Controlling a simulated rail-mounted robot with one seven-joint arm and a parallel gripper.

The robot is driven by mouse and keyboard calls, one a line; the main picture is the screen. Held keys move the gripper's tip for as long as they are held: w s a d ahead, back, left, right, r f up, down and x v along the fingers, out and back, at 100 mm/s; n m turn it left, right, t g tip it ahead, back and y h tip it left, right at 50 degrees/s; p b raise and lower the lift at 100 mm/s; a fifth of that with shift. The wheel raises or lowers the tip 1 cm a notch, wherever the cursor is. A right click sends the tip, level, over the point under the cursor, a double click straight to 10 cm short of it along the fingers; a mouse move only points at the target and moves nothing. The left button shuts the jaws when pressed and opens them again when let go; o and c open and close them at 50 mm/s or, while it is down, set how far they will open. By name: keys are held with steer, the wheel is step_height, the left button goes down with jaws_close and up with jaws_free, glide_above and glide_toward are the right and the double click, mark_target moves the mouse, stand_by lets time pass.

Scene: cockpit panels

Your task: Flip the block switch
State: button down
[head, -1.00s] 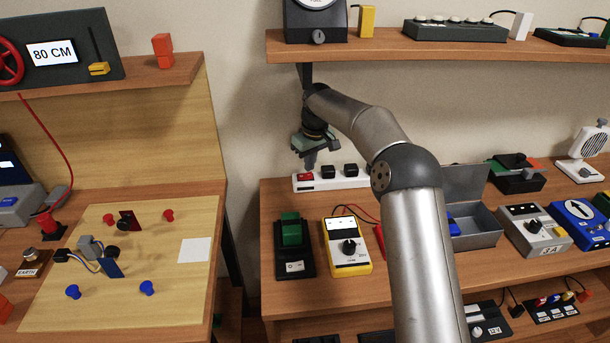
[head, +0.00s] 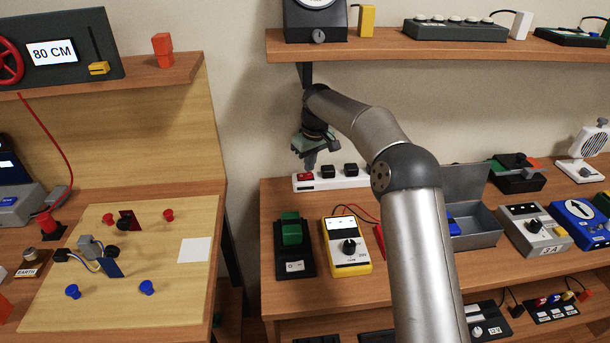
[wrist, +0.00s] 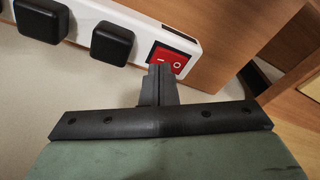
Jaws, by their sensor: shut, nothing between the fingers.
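The block switch is the red rocker (head: 305,177) at the left end of a white socket block (head: 350,181) that lies at the back of the right-hand table. In the wrist view the red rocker (wrist: 167,61) shows its I and O marks. My gripper (head: 309,168) is directly above the rocker, pointing down. In the wrist view my gripper (wrist: 159,68) has its fingers together and empty. The fingertips overlap the lower edge of the rocker there. I cannot tell whether they touch it. Part of the rocker is hidden behind the fingertips.
Two black plugs (head: 328,171) (head: 350,170) stand in the block just right of the rocker. A black box with a green switch (head: 292,232) and a yellow meter (head: 347,245) stand in front. A shelf (head: 420,46) runs above the arm. The wall is close behind.

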mark_target(310, 174)
steer(key=shift+f+b, duration=0.3)
steer(key=shift+f, duration=0.45)
step_height(310, 174, up, 7)
steer(key=p, duration=0.6)
steer(key=shift+p, duration=0.4)
stand_by(0.4)
